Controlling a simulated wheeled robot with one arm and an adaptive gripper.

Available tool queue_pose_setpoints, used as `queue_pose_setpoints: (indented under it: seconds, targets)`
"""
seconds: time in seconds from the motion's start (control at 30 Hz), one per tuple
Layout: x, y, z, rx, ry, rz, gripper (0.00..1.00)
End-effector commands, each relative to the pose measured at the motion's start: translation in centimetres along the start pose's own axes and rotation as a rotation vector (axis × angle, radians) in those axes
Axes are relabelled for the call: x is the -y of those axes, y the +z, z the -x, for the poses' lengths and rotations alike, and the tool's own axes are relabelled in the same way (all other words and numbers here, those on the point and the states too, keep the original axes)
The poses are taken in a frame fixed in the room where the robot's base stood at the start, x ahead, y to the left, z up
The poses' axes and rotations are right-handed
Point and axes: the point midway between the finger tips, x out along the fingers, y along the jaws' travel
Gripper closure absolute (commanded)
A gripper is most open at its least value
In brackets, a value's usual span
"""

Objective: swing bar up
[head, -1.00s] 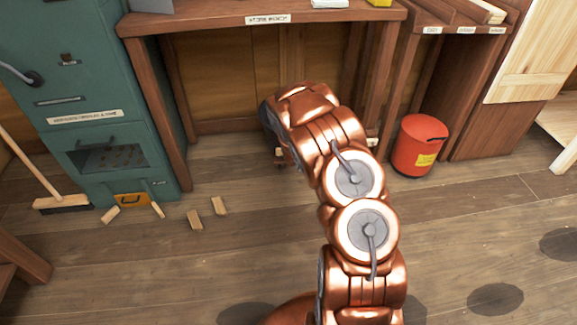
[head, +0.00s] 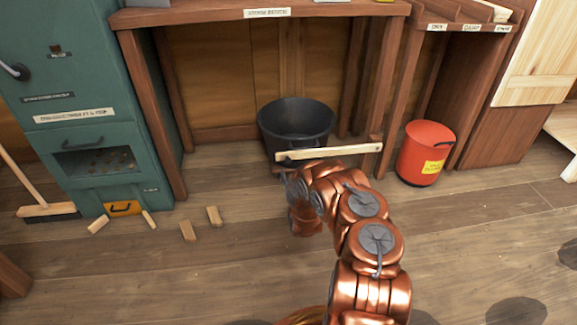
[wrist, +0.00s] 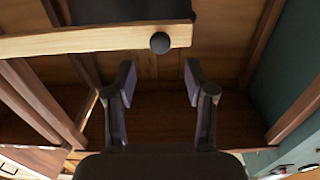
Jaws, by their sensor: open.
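The bar (head: 335,152) is a pale wooden strip. It lies about level across the front of a black tub (head: 297,118) under the bench, its right end at the bench's right post. It also shows in the wrist view (wrist: 80,41), with a dark round knob (wrist: 160,43) near its free end. My gripper (wrist: 160,80) is open and empty there, its fingers apart, with the knob beyond the tips and roughly between them. In the head view my gripper (head: 290,180) is just below the bar's left end, partly hidden by my wrist.
The bench (head: 220,17) stands over the tub. A red bucket (head: 426,150) is on the floor to the right. A teal cabinet (head: 75,110) and a broom (head: 45,208) are at left, with several wooden blocks (head: 187,231) before them. The foreground floor is mostly clear.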

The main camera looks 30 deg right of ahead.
Motion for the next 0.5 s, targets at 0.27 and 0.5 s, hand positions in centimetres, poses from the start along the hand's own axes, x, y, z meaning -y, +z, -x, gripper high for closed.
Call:
queue_pose_setpoints:
  seconds: [0.27,0.5]
  targets:
    - [0.0,0.1,-3.1,-0.005,0.0,-0.001,0.46]
    - [0.0,0.0,-5.6,-0.004,0.0,-0.001,0.46]
